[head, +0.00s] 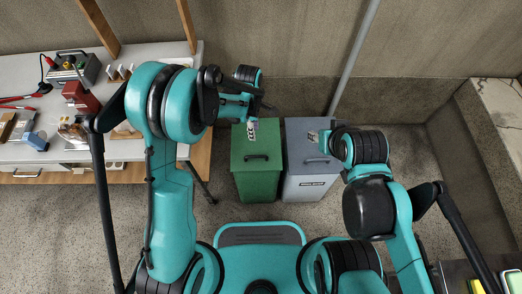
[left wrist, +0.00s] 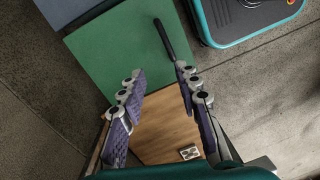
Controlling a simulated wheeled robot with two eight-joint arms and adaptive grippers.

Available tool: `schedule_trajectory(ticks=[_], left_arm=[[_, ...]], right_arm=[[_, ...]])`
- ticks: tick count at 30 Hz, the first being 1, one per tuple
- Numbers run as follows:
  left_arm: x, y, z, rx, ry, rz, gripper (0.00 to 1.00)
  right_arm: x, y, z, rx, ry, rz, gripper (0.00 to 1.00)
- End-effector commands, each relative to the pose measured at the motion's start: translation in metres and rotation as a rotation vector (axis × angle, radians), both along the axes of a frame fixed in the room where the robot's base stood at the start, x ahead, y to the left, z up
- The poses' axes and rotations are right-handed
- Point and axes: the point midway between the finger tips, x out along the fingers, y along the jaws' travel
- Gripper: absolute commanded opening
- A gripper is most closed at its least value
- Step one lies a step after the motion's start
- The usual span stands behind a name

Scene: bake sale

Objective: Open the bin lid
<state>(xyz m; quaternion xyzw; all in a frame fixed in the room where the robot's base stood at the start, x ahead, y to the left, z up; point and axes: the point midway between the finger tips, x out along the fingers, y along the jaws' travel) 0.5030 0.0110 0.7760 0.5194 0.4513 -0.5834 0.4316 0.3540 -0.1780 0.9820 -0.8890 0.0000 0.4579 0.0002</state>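The green bin (head: 257,170) stands on the floor with its flat lid closed. A dark bar handle (head: 257,157) lies on the lid's near part. It also shows in the left wrist view (left wrist: 165,40). My left gripper (head: 251,130) is over the rear of the green lid, behind the handle and apart from it. In the left wrist view its fingers (left wrist: 160,72) are spread with nothing between them. A grey-blue bin (head: 308,183) stands closed to the right.
A white-topped table (head: 120,150) with tools and boxes stands at the left, its wooden edge close to the green bin. A concrete wall (head: 290,50) is behind the bins. A grey pole (head: 355,55) leans there. Floor (head: 225,205) in front is clear.

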Motion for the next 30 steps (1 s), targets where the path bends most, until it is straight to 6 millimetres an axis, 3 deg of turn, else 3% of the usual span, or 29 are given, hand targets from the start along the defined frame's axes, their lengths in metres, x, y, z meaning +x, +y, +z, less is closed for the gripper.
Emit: schedule_trajectory(ticks=[3, 6, 21, 30], left_arm=[[-0.002, -0.016, -0.036, 0.031, 0.062, 0.111, 0.33], [-0.006, -0.023, -0.055, 0.053, 0.094, 0.173, 0.33], [-0.020, -0.026, -0.126, 0.068, 0.114, 0.215, 0.33], [-0.024, -0.026, -0.144, 0.068, 0.114, 0.215, 0.33]], right_arm=[[0.000, 0.000, 0.005, 0.000, 0.000, 0.000, 0.40], [0.000, 0.000, 0.006, 0.000, 0.000, 0.000, 0.40], [0.000, 0.000, -0.018, 0.000, 0.000, 0.000, 0.40], [0.000, 0.000, -0.024, 0.000, 0.000, 0.000, 0.40]])
